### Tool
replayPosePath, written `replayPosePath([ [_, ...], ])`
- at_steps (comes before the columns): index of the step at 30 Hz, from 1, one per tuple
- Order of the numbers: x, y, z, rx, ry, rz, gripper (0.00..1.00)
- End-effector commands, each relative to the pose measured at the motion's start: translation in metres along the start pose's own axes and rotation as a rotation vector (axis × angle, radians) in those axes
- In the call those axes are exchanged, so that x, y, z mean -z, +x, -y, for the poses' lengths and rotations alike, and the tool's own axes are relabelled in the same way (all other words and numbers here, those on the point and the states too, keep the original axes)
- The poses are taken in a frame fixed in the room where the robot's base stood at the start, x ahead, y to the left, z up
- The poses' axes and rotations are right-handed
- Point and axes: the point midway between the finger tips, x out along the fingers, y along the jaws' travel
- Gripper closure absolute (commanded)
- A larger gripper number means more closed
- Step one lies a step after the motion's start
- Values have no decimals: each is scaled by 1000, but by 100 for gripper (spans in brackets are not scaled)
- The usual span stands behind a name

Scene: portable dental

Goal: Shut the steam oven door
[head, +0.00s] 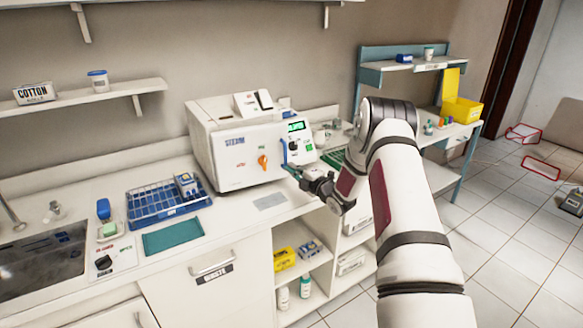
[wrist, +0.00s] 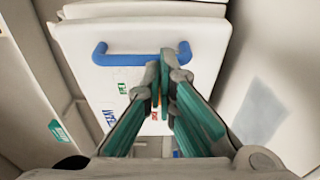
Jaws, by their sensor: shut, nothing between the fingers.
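The steam oven (head: 205,150) is a white box on the counter against the wall. Its white door (head: 240,165) has a STEAM label, an orange knob (head: 263,162) and a blue handle (head: 284,154) at its right side. The door (wrist: 125,45) and blue handle (wrist: 120,58) also show in the wrist view. The door stands nearly flush with the body; I cannot tell whether a small gap is left. My gripper (head: 293,170) is shut and empty, its fingertips (wrist: 162,62) close by the handle. I cannot tell whether they touch it.
A blue wire basket (head: 160,200) and a teal mat (head: 172,236) lie left of the oven. A grey pad (head: 270,201) lies on the counter before it. Open shelves (head: 300,268) are below my gripper. A blue-grey shelf unit (head: 372,75) stands at right.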

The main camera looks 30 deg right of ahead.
Motion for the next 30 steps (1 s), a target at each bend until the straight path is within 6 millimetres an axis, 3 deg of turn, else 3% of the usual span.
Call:
replayPosePath([
  [6,0,12,0,0,0,0,100],
  [17,-1,14,0,-1,-1,0,100],
  [30,-18,48,1,0,-1,0,100],
])
